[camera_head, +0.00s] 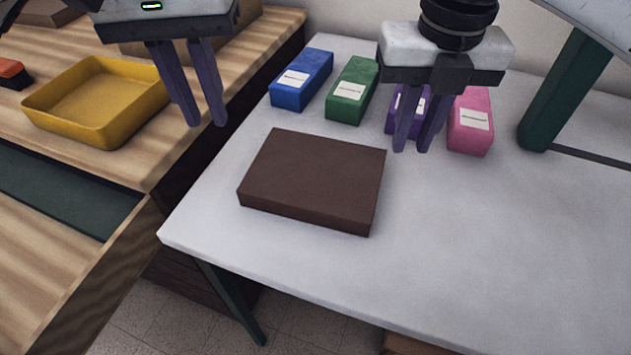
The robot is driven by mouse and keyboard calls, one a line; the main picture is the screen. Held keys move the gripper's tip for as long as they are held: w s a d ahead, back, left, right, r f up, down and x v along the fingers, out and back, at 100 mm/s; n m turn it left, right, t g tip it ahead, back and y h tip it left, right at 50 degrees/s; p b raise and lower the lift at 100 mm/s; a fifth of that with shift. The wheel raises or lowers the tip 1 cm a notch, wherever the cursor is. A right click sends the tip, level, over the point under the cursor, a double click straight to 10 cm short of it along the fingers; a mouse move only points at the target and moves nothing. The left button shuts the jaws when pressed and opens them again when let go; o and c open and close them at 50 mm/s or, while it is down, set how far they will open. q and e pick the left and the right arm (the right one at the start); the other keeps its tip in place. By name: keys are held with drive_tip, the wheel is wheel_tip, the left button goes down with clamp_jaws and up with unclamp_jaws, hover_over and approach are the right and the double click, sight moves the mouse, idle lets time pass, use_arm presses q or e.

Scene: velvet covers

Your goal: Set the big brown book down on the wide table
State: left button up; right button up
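The big brown book (313,176) lies flat on the wide white table (470,250), near its left side. My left gripper (207,124) hangs above and to the left of the book, over the gap beside the wooden counter. Its fingers are a little apart with nothing between them. My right gripper (411,151) is above the table, to the right of the book's far corner and in front of the purple box. Its fingers are slightly apart and hold nothing visible. Neither gripper appears to touch the book.
Blue (301,79), green (352,89), purple (408,106) and pink (470,121) boxes stand along the table's back. A green post (565,95) rises at the right. A yellow tray (98,100) and a red-orange brush (13,73) are on the wooden counter. The table's front right is clear.

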drive_tip(key=r, duration=0.5)
drive_tip(key=shift+s+r, duration=0.1)
drive_tip(key=shift+s, duration=0.1)
drive_tip(key=shift+s, duration=0.1)
